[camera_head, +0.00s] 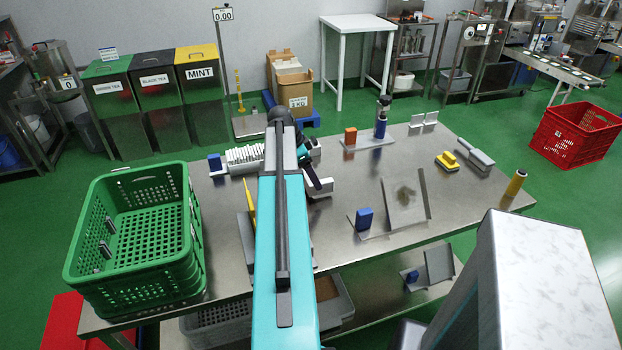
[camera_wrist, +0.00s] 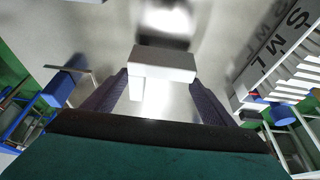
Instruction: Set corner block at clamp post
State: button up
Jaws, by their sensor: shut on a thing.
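My gripper (camera_head: 316,178) is over the steel table (camera_head: 345,240), right of its slotted white rack. In the wrist view my gripper (camera_wrist: 160,88) is shut on a pale L-shaped block, which looks like the corner block (camera_wrist: 165,63), held between the two dark fingers. The block also shows in the head view (camera_head: 321,189) beside the fingers. Whether it touches the table is hard to tell. A dark and blue upright post (camera_head: 381,122), possibly the clamp post, stands on a flat plate at the table's back, right of my gripper. An orange block (camera_head: 350,135) stands on the same plate.
A green crate (camera_head: 150,250) fills the table's left end. The white slotted rack (camera_head: 243,158) stands left of my gripper. A blue block (camera_head: 364,218) and a tilted steel plate (camera_head: 407,200) stand front right.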

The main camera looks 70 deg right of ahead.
notch_tip(320, 180, up, 8)
jog(key=shift+r+b, duration=0.1)
jog(key=shift+b, duration=0.7)
jog(key=shift+r, duration=0.1)
